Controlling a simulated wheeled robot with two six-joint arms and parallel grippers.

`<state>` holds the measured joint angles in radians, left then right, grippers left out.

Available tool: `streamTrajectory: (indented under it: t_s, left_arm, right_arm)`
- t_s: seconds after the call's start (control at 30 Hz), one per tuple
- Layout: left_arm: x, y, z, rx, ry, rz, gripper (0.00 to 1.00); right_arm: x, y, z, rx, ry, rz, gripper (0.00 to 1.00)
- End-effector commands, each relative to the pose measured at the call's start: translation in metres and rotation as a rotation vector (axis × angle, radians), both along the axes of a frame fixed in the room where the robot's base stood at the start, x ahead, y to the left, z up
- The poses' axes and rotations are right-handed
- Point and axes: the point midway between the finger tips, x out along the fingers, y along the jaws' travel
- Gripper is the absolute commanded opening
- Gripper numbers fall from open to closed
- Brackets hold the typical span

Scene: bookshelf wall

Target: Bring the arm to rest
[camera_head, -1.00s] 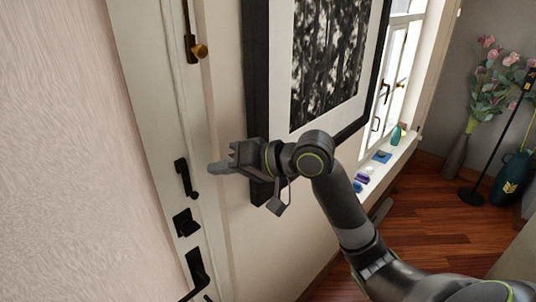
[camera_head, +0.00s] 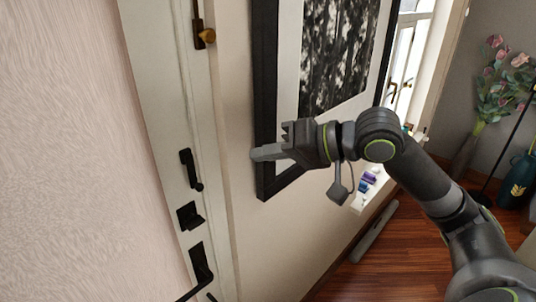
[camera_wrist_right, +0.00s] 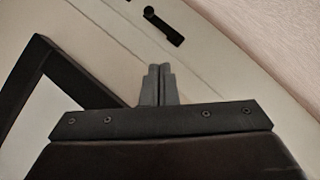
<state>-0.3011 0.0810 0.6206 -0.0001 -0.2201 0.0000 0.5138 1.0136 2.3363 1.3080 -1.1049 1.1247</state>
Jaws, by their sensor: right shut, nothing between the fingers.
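My right arm (camera_head: 430,182) comes in from the lower right in the head view and reaches left in front of the framed picture. Its right gripper (camera_head: 262,154) is shut and empty, with its fingertips over the picture frame's left edge in this view. In the right wrist view the two fingers (camera_wrist_right: 157,84) are side by side, pointing toward the white door. My left gripper is not in view.
A white door (camera_head: 165,110) with a black latch (camera_head: 190,170) and a handle (camera_head: 200,268) stands at left. The black-framed picture (camera_head: 262,90) hangs close behind my gripper. A windowsill, a flower vase (camera_head: 466,150) and wooden floor (camera_head: 385,245) are at right.

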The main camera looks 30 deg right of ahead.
Motion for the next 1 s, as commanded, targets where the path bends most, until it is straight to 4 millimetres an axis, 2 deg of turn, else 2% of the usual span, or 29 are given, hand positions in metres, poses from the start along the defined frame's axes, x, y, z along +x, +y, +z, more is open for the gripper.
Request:
streamTrajectory:
  t_s: [0.3,0.37,0.43,0.57,0.73,0.87,1.0]
  left_arm:
    - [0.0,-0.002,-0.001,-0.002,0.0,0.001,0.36]
    - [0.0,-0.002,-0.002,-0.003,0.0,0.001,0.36]
    - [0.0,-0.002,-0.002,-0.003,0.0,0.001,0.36]
    - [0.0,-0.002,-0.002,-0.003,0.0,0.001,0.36]
    - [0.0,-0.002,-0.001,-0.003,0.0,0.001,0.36]
    - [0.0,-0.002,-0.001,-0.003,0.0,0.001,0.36]
    - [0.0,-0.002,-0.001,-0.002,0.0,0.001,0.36]
  right_arm:
    - [-0.003,-0.002,0.001,0.0,0.001,0.0,0.0]
    - [-0.003,-0.003,-0.005,-0.008,0.001,-0.002,0.0]
    - [-0.001,-0.004,-0.02,-0.028,-0.001,-0.009,0.0]
    - [-0.001,-0.011,-0.075,-0.119,-0.006,-0.04,0.0]
    - [-0.019,-0.027,-0.166,-0.303,0.009,-0.099,0.0]
    - [-0.049,-0.04,-0.231,-0.454,0.061,-0.142,0.0]
    - [-0.096,-0.056,-0.291,-0.625,0.159,-0.174,0.0]
